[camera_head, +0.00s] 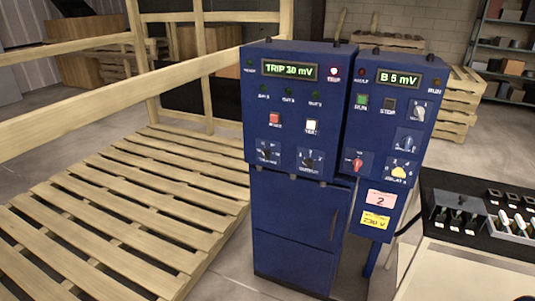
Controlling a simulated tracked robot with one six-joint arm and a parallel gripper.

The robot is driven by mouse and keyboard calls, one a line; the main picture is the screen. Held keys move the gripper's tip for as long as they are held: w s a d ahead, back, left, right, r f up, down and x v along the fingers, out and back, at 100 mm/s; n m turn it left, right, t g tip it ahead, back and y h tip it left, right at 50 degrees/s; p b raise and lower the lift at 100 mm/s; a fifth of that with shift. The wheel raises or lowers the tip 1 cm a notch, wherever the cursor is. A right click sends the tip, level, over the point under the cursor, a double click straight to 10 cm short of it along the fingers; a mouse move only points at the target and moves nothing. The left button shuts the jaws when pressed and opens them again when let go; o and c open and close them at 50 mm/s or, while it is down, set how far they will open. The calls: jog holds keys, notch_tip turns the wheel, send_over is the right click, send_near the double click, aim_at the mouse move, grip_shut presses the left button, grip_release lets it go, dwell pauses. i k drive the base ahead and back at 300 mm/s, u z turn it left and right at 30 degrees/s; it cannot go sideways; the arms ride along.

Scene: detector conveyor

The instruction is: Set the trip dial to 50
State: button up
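A blue control cabinet (292,225) stands in the middle of the view. Its left panel has a green display (289,69) that appears to read TRIP 30 mV. Low on that panel are two black dials, a left dial (269,150) and a right dial (311,161). Their small labels are too blurred to read surely, so I cannot tell which is the trip dial. A lit red-pink lamp (333,71) sits right of the display, and a red button (274,118) and a white button (311,127) sit above the dials. My gripper is not in view.
The right panel has a display (398,79) reading B 5 mV, a red knob (357,162) and a yellow knob (399,171). A wooden pallet (120,215) with a rail fills the left. A table with a black tray (475,190) stands at right.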

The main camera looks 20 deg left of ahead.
aim_at(266, 153)
jog(key=u, duration=0.6)
jog(key=i, duration=0.9)
jog(key=u, duration=2.35)
